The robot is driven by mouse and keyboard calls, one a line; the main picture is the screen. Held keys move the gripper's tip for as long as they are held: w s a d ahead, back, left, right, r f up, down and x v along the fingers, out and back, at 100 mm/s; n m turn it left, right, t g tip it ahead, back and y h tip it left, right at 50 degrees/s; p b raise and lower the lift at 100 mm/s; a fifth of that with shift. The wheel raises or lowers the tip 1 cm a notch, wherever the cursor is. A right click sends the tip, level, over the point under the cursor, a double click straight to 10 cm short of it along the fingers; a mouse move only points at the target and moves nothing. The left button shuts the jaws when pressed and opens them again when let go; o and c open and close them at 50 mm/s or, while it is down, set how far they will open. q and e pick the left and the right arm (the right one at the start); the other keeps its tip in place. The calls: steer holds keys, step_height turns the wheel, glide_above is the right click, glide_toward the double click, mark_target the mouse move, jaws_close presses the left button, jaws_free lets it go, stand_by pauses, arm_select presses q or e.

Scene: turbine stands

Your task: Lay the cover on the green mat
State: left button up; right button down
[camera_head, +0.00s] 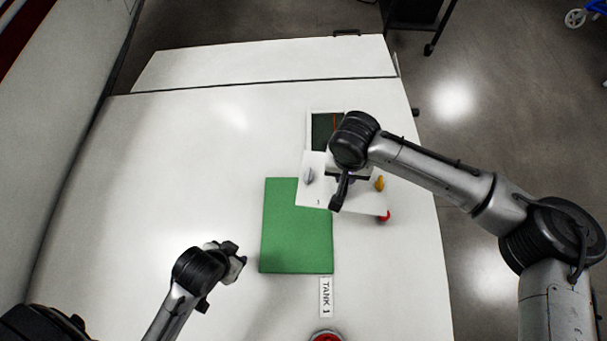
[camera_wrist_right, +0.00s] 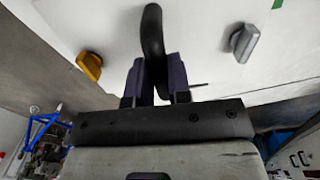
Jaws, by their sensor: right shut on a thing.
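The cover (camera_head: 312,192) is a white plate with a dark curved handle (camera_wrist_right: 152,35), a grey knob and a yellow knob. My right gripper (camera_head: 341,190) is shut on the handle; in the right wrist view its fingers (camera_wrist_right: 157,82) pinch it from both sides. The green mat (camera_head: 295,235) lies flat on the white table. In the head view the cover overlaps the mat's upper right corner, and most of it is to the right of the mat. Its height above the mat is hard to tell. My left gripper (camera_head: 236,262) is left of the mat, apart from it; its finger opening is unclear.
A white-framed unit (camera_head: 318,125) with a dark inside stands behind the cover, partly hidden by my right arm. A red knob (camera_head: 385,216) shows at the cover's right edge. A "TANK 1" label (camera_head: 326,297) and a red button (camera_head: 326,337) are nearer. The table's left side is clear.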

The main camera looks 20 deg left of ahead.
steer(key=shift+n, duration=0.7)
steer(key=s+a+f, duration=0.1)
steer(key=a, duration=0.2)
steer(key=s+a+f, duration=0.1)
steer(key=a, duration=0.2)
steer(key=s+a+f+p, duration=0.1)
steer(key=a+f, duration=0.1)
steer(key=a, duration=0.2)
steer(key=shift+s+a, duration=0.1)
steer(key=shift+s, duration=0.2)
arm_select(q)
step_height(320, 180, down, 5)
steer(key=b, duration=0.6)
steer(key=shift+r, duration=0.2)
arm_select(e)
steer(key=f, duration=0.6)
steer(key=shift+s+a+f, duration=0.1)
steer(key=shift+a, duration=0.15)
arm_select(q)
steer(key=shift+f+b, duration=0.35)
arm_select(e)
steer(key=shift+f, duration=1.25)
steer(key=shift+f, duration=0.35)
arm_select(q)
steer(key=shift+a, duration=0.1)
arm_select(e)
steer(key=c, duration=0.8)
jaws_free()
